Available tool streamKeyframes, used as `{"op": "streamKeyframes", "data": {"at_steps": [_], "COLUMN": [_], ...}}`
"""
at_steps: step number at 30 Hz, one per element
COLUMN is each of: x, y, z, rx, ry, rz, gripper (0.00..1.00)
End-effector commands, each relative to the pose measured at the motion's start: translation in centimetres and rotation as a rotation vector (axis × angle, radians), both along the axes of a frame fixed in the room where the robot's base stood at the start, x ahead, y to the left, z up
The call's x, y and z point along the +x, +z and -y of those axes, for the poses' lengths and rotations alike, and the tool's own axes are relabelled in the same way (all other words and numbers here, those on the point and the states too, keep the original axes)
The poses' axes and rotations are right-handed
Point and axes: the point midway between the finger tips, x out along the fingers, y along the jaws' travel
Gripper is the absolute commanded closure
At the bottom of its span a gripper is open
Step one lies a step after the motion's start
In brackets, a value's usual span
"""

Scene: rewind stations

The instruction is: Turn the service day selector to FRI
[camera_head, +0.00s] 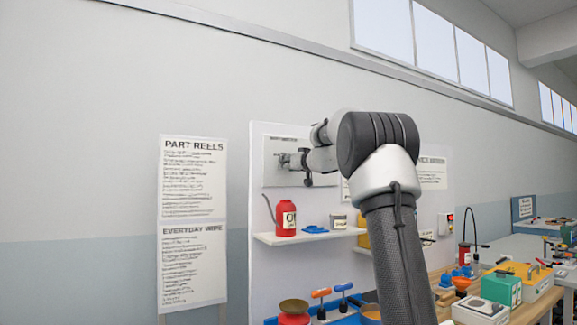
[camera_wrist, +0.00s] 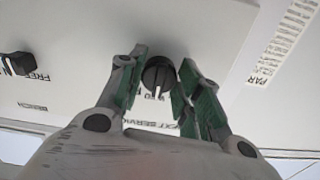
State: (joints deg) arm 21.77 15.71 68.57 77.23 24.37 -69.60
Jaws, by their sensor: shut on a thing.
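In the wrist view the day selector is a round black knob (camera_wrist: 158,72) on a pale panel, with a light pointer line on its face running towards the bottom of the picture. My gripper (camera_wrist: 163,78) has its green-padded fingers on both sides of the knob and is shut on it. Small lettering shows just below the knob, partly hidden and too blurred to read as a day. In the head view my gripper (camera_head: 283,160) is at a pale plate (camera_head: 325,181) on the white board. The knob cannot be made out there.
A second black knob (camera_wrist: 16,66) sits at the left of the panel in the wrist view. Under my arm in the head view, a shelf (camera_head: 300,238) holds a red oil can (camera_head: 286,218). Tools and boxes crowd the bench at lower right.

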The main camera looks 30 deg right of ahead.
Motion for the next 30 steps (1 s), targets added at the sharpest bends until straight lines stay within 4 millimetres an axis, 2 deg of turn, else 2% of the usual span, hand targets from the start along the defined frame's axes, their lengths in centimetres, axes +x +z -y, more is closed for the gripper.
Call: {"op": "streamKeyframes", "data": {"at_steps": [11,30], "x": [-0.02,-0.02], "y": [-0.01,0.02], "z": [-0.01,-0.11], "rx": [0.071,0.573], "ry": [0.0,0.0], "rz": [-0.002,-0.02], "gripper": [0.89,0.89]}}
